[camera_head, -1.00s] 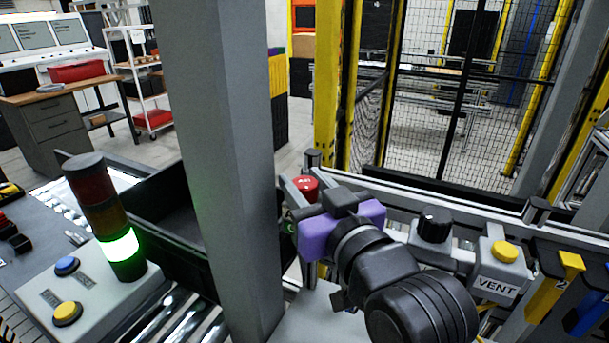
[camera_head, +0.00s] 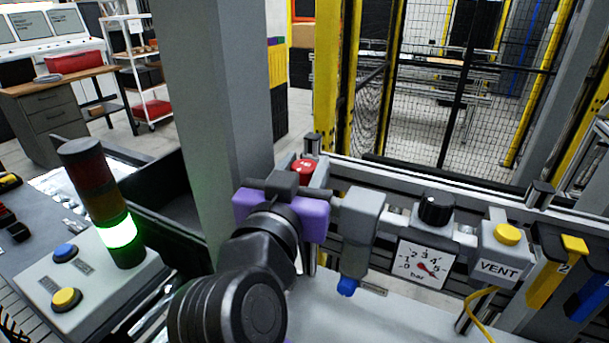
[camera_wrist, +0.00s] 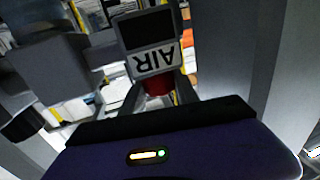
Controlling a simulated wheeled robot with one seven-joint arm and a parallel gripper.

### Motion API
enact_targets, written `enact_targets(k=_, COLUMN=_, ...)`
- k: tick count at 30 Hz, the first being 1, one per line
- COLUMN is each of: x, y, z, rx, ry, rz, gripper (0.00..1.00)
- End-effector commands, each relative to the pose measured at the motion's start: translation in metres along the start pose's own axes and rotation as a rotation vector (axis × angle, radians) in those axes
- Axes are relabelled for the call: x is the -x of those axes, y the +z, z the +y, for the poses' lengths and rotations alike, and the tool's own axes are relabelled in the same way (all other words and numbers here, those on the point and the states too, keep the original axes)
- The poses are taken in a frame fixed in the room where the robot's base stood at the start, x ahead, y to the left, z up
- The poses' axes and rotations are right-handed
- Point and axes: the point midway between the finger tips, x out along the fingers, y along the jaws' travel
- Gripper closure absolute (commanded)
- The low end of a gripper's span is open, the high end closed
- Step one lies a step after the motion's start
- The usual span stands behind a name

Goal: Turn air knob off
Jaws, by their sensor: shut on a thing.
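The red air knob (camera_head: 303,168) shows in the head view just above and behind my gripper. In the wrist view the red knob (camera_wrist: 157,87) sits by a plate reading AIR (camera_wrist: 155,61), seen upside down. My gripper (camera_head: 287,186), with its purple body, is at the knob in the head view. Its body fills the bottom of the wrist view and hides part of the knob. The gripper is shut, apparently on the knob, but the contact itself cannot be seen.
Right of my gripper are a grey filter with a blue end (camera_head: 360,232), a bar gauge (camera_head: 424,264) under a black knob (camera_head: 436,208), and a VENT box (camera_head: 500,268). A grey column (camera_head: 215,110) stands close at left, near a stack light lit green (camera_head: 118,233).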

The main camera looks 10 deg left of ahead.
Motion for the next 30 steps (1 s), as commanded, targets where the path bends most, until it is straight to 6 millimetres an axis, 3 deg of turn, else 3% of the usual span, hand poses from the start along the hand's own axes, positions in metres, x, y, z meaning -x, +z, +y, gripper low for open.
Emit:
enact_targets(k=21, x=-0.0002, y=0.0019, z=-0.0004, rx=0.004, ry=0.079, rz=-0.005, gripper=1.00)
enact_targets(k=22, x=-0.0002, y=0.0018, z=-0.0004, rx=0.004, ry=0.079, rz=-0.004, gripper=0.61)
enact_targets(k=24, x=-0.0003, y=0.0017, z=-0.0003, rx=0.003, ry=0.079, rz=-0.004, gripper=0.47)
enact_targets(k=25, x=-0.0003, y=0.0016, z=-0.0003, rx=0.003, ry=0.079, rz=-0.004, gripper=0.42)
enact_targets(k=30, x=-0.0003, y=0.0010, z=-0.0001, rx=0.003, ry=0.079, rz=-0.003, gripper=0.41)
